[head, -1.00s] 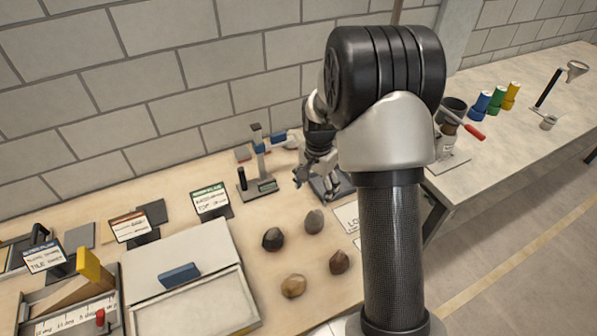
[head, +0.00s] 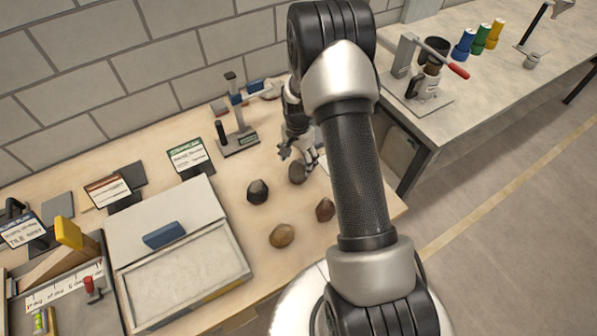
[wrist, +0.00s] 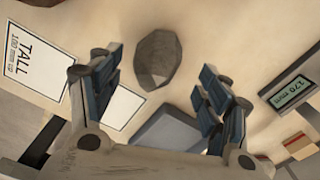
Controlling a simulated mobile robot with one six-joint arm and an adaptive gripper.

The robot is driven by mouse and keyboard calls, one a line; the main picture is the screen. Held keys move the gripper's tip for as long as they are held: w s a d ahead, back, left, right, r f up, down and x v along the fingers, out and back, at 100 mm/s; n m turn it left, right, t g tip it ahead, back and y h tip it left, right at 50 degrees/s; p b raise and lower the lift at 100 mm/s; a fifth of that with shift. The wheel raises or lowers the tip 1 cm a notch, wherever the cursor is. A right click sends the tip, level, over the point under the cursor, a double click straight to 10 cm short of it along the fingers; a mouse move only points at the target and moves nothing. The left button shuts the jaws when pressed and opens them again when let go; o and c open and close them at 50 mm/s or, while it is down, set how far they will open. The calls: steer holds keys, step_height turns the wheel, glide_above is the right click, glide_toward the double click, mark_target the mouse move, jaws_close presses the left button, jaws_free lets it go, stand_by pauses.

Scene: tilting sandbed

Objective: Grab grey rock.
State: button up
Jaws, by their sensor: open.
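The grey rock (head: 298,173) lies on the wooden table, at the back right of a loose group of rocks. My gripper (head: 299,157) is open and empty, just behind and above it in the head view. In the wrist view the grey rock (wrist: 156,60) shows ahead of the open fingers (wrist: 157,78), roughly centred between them. The rock looks apart from both fingers. A dark rock (head: 258,191), a reddish-brown rock (head: 325,209) and a tan rock (head: 282,236) lie around it.
A sand tray (head: 240,262) stands left of the rocks. A gauge stand (head: 238,142) is behind them, left of my gripper. A printed "TALL" card (wrist: 38,62) lies flat nearby. A second bench (head: 470,95) with a lever press (head: 428,80) stands to the right.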

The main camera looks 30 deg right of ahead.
mark_target(298, 170)
steer(key=f, duration=0.1)
steer(key=f+b, duration=0.1)
steer(key=f, duration=0.3)
steer(key=shift+s+a+f+b, duration=0.1)
steer(key=shift+s+b, duration=0.2)
steer(key=shift+s, duration=0.05)
steer(key=shift+c, duration=0.5)
steer(key=c, duration=1.5)
